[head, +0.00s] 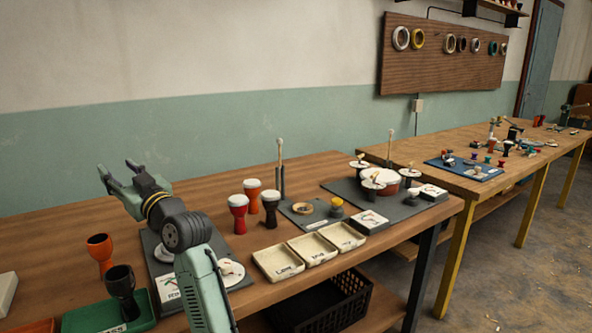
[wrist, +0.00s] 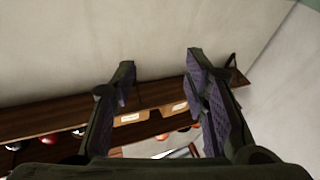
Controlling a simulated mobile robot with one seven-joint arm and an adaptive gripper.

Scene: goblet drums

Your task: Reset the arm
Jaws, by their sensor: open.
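My gripper (head: 122,178) is raised above the left part of the wooden workbench (head: 330,170) in the head view, pointing up and toward the wall. Its two fingers are apart with nothing between them. The wrist view shows the same open gripper (wrist: 162,85) against a pale wall, with a dark wooden shelf (wrist: 60,122) beyond the fingers. My arm hides part of the bench below it, including some of a dark board with a round dial.
Goblet drums in orange (head: 99,250), black (head: 122,288) and red (head: 238,212) stand on the bench. Three labelled trays (head: 278,263) sit near its front edge. A round drum (head: 381,181) stands on a dark mat farther right. A second bench (head: 520,160) lies beyond.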

